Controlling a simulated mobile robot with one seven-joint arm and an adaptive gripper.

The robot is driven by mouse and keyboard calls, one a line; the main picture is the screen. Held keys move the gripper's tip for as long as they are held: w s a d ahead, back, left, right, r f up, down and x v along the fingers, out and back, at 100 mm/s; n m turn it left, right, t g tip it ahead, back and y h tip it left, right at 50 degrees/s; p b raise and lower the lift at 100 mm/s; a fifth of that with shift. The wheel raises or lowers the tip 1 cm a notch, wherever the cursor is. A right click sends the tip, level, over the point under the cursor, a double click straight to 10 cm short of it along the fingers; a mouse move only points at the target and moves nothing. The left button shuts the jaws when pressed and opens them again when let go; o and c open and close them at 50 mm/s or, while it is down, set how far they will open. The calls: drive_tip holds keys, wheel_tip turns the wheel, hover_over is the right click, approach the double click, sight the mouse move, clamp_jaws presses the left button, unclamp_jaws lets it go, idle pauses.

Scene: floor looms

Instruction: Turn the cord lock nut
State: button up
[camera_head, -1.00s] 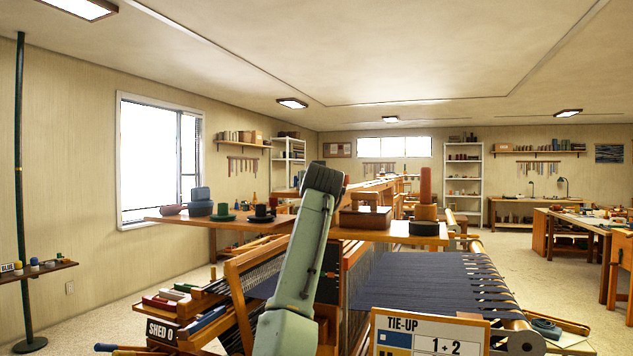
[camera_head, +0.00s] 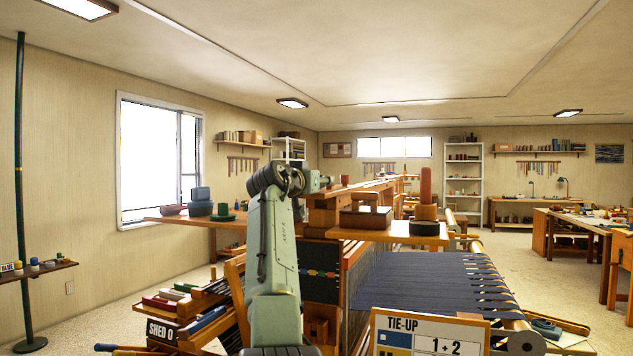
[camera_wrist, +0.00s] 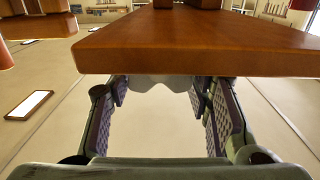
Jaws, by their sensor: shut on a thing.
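In the wrist view a pale grey, scalloped nut (camera_wrist: 162,81) shows just beyond the edge of a brown wooden beam (camera_wrist: 200,45), which hides its other part. My gripper (camera_wrist: 166,92) has its two ridged pads on either side of the nut, shut on it. The fingertips are partly hidden by the beam. In the head view my arm bends at the top, and its end (camera_head: 318,182) points right over the loom's wooden frame (camera_head: 328,206). The nut cannot be made out there.
A board with a wooden box (camera_head: 366,218) and a dark blue round piece (camera_head: 424,228) lies right of my arm. Another shelf with blue and green pieces (camera_head: 200,200) lies left. Dark cloth (camera_head: 420,280) and a tie-up sign (camera_head: 430,333) are in front.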

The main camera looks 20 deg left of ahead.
idle(0.5)
drive_tip(key=o, duration=1.2)
drive_tip(key=shift+c, duration=0.2)
drive_tip(key=shift+s, duration=0.15)
drive_tip(key=shift+s+a, duration=0.2)
drive_tip(key=shift+s, duration=0.25)
drive_tip(key=s, duration=1)
drive_tip(key=shift+s+a, duration=0.2)
drive_tip(key=shift+s, duration=0.2)
drive_tip(key=shift+c, duration=0.4)
